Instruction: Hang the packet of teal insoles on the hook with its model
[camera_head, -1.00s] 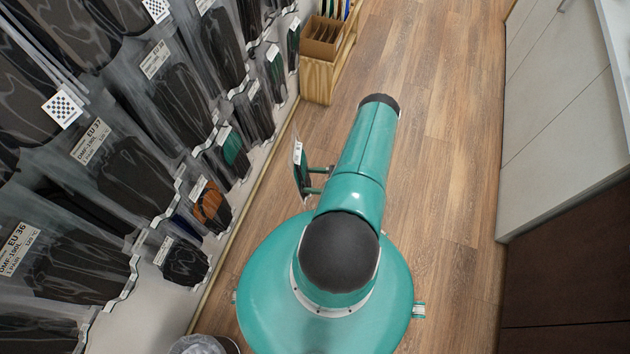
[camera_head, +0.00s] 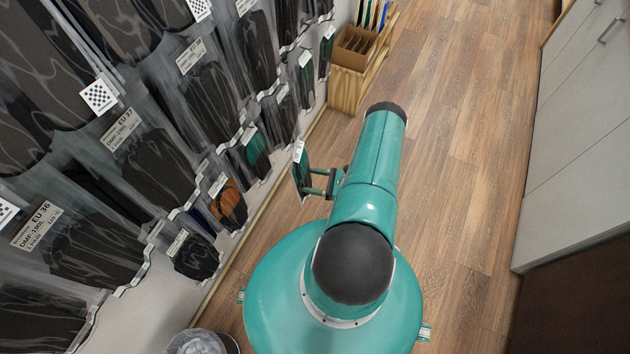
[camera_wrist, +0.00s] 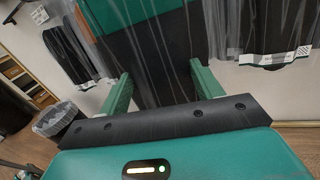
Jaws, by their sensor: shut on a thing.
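My gripper (camera_head: 318,182) is shut on a packet (camera_head: 301,173) with a white tag at its top and dark teal showing. It holds the packet upright beside the wall rack, apart from it in the head view. In the wrist view the clear packet (camera_wrist: 150,60) hangs between my two fingers, dark with a teal part (camera_wrist: 118,12) at the top. On the wall, a hung packet with a teal insole (camera_head: 257,148) shows just left of the held one. The hook tips and the label text on the held packet cannot be made out.
Rows of hung packets with dark insoles (camera_head: 150,165) and one orange packet (camera_head: 229,203) fill the wall. A wooden rack with a cardboard box (camera_head: 352,48) stands ahead. A lined bin (camera_head: 198,343) sits at the bottom. Cabinets (camera_head: 580,130) stand right; the floor between is clear.

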